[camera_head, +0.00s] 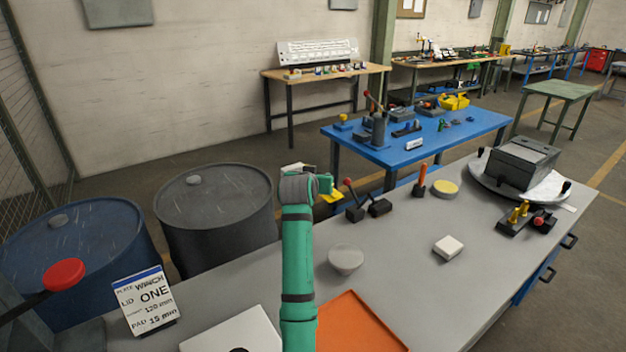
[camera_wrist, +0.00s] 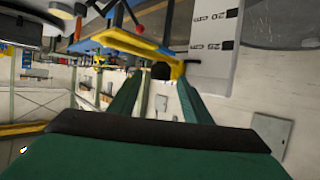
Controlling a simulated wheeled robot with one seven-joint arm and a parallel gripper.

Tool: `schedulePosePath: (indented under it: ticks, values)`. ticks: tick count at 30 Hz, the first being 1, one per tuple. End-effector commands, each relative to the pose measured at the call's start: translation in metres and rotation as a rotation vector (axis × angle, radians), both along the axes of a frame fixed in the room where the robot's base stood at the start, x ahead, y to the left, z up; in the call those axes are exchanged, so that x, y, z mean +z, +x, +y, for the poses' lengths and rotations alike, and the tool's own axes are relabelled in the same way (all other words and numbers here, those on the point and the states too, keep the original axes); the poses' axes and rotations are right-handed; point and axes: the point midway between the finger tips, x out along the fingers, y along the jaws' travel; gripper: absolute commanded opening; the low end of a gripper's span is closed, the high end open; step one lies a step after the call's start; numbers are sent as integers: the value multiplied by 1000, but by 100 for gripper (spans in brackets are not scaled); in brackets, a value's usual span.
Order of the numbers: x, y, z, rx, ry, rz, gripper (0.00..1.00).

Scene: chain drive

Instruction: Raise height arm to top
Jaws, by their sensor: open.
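I take the height arm to be the yellow arm (camera_wrist: 118,39) with a black knob (camera_wrist: 161,71) in the wrist view. It lies by a white plate (camera_wrist: 205,62) with scale marks and numbers. My gripper (camera_wrist: 160,88) is open, its two green fingers pointing towards the knob. The knob shows at or just beyond the gap between the fingertips; I cannot tell whether they touch it. In the head view my gripper (camera_head: 325,184) is above the far edge of the grey bench, with a bit of yellow (camera_head: 332,196) below it. My arm hides most of the fixture there.
The grey bench (camera_head: 400,270) holds a red-knobbed lever (camera_head: 352,195), a grey bowl-like knob (camera_head: 345,259), a white block (camera_head: 448,246), an orange mat (camera_head: 355,325) and a turntable (camera_head: 490,188) with a dark box. Drums (camera_head: 215,215) stand at left. A red-topped lever (camera_head: 63,274) is near left.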

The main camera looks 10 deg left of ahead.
Motion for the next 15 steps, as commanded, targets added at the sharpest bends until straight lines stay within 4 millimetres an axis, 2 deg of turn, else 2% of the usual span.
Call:
schedulePosePath:
  ticks: [9,15]
  values:
    - [22,-52,1,1,1,-3,44]
    - [33,-78,1,1,0,-4,44]
